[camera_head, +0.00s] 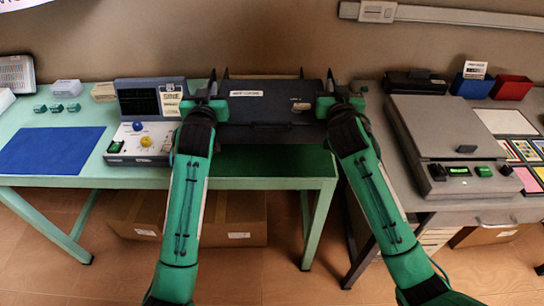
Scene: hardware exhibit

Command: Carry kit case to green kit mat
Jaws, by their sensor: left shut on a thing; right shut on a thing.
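The kit case (262,112) is a dark grey, flat box with a white label. It is held level between my two grippers over the back of the light green table. My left gripper (207,108) is shut on its left end and my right gripper (338,104) is shut on its right end. The green kit mat (265,162) shows as a dark green area in front of and below the case. The case hides the mat's back part. I cannot tell whether the case touches anything beneath it.
On the light green table (60,180), a blue mat (52,151) and an instrument with a screen (150,101) stand left of the case. A grey table to the right holds a large grey machine (437,128). A gap separates the tables. Cardboard boxes (238,225) stand below.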

